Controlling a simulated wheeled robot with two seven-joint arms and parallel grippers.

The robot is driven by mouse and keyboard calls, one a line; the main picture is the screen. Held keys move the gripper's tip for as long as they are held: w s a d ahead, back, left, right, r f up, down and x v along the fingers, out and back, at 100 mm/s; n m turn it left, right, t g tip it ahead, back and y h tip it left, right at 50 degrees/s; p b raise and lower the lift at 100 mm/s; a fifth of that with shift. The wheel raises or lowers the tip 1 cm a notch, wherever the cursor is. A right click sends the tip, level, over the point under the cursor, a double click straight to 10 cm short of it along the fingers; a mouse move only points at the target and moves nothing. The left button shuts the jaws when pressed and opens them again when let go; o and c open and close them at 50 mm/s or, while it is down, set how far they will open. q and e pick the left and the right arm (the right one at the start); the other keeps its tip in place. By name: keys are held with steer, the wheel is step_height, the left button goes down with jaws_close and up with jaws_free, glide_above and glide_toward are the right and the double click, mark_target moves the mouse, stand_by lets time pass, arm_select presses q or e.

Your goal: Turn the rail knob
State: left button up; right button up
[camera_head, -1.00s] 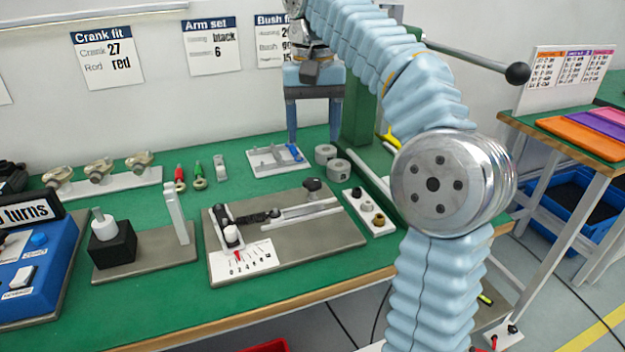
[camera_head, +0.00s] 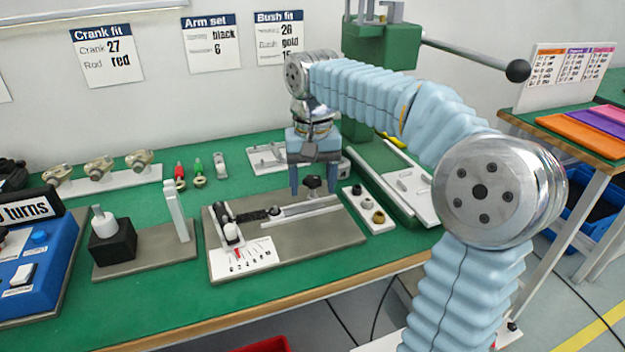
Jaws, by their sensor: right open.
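The rail knob (camera_head: 312,182) is a small black knob at the right end of the slide rail (camera_head: 300,207) on a grey base plate (camera_head: 340,232). My right gripper (camera_head: 313,186) points down with its two blue fingers apart, one on each side of the knob in the picture. The fingers look open and empty. I cannot tell whether their tips are level with the knob or just behind it. A black link with a white knob (camera_head: 231,232) and a numbered scale (camera_head: 243,257) sit at the plate's left. My left gripper is not in view.
A tray of bushes (camera_head: 368,212) stands close to the right of the plate. A green press (camera_head: 380,50) with a long lever stands behind. A black block (camera_head: 112,245) with a white upright is at left. Green table is clear in front of the plate.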

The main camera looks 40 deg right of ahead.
steer(key=c, duration=1)
steer(key=shift+c, duration=0.2)
steer(key=shift+n, duration=0.4)
steer(key=n, duration=0.3)
steer(key=shift+n, duration=2.5)
steer(key=o, duration=1)
steer(key=shift+o, duration=0.2)
